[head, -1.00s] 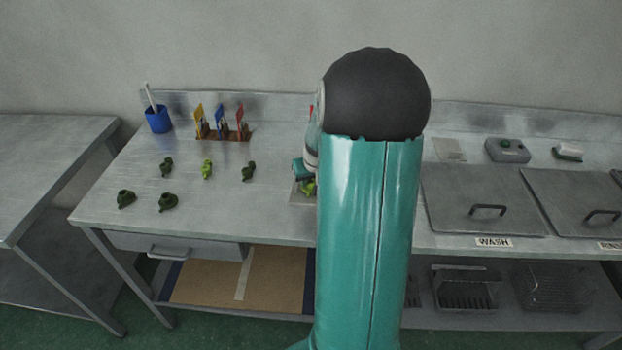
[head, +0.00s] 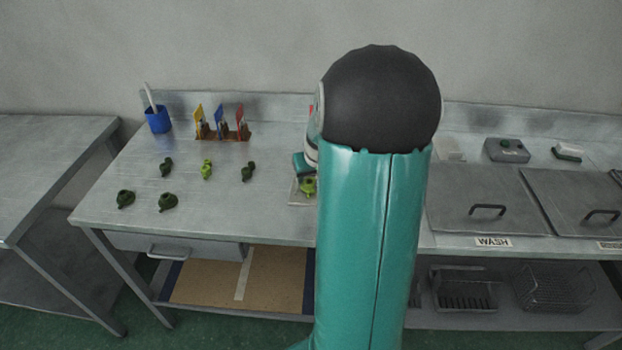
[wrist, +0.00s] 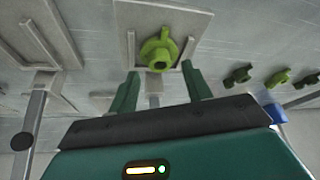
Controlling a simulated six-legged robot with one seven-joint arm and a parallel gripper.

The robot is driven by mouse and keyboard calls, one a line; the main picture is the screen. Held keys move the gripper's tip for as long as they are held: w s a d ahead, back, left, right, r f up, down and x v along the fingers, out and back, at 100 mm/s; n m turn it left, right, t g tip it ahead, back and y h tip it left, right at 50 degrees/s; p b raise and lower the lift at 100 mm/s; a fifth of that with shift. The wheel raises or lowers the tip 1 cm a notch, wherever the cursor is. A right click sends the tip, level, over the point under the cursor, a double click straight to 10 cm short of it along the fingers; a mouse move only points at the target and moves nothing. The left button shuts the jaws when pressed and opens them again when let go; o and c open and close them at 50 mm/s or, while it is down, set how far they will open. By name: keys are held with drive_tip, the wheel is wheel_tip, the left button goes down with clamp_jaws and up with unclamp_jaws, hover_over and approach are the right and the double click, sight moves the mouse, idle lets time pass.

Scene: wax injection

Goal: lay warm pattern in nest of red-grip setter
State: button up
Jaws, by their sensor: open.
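A bright yellow-green pattern (head: 308,186) sits on a small grey plate (head: 294,200) beside my arm in the head view. In the wrist view the pattern (wrist: 160,50) lies between raised strips on the plate (wrist: 190,22). My gripper (wrist: 162,87) is open, its two teal fingers spread and clear of the pattern, with nothing between them. A small red patch (head: 312,110) shows behind my arm; I cannot tell whether it is a setter's grip. My arm hides much of the bench there.
Another bright green pattern (head: 206,169) and several dark green ones stand on the left of the bench. Behind them are a rack (head: 228,135) with yellow, blue and red tags and a blue cup (head: 158,121). The WASH lid (head: 470,190) lies right of my arm.

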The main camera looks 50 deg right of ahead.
drive_tip(key=v, duration=0.9)
drive_tip(key=a+r+n, duration=0.2)
drive_tip(key=a+r, duration=0.2)
drive_tip(key=a, duration=0.6)
drive_tip(key=a+r+n, duration=0.1)
drive_tip(key=a+r, duration=0.3)
drive_tip(key=a, duration=0.6)
drive_tip(key=s+a+r+n+t+y, duration=0.1)
drive_tip(key=s+a+n+y, duration=0.1)
drive_tip(key=s+a, duration=0.8)
drive_tip(key=a, duration=0.3)
drive_tip(key=shift+a+n+t, duration=0.3)
drive_tip(key=shift+a+n, duration=0.1)
drive_tip(key=shift+d+r, duration=0.1)
drive_tip(key=shift+d, duration=0.05)
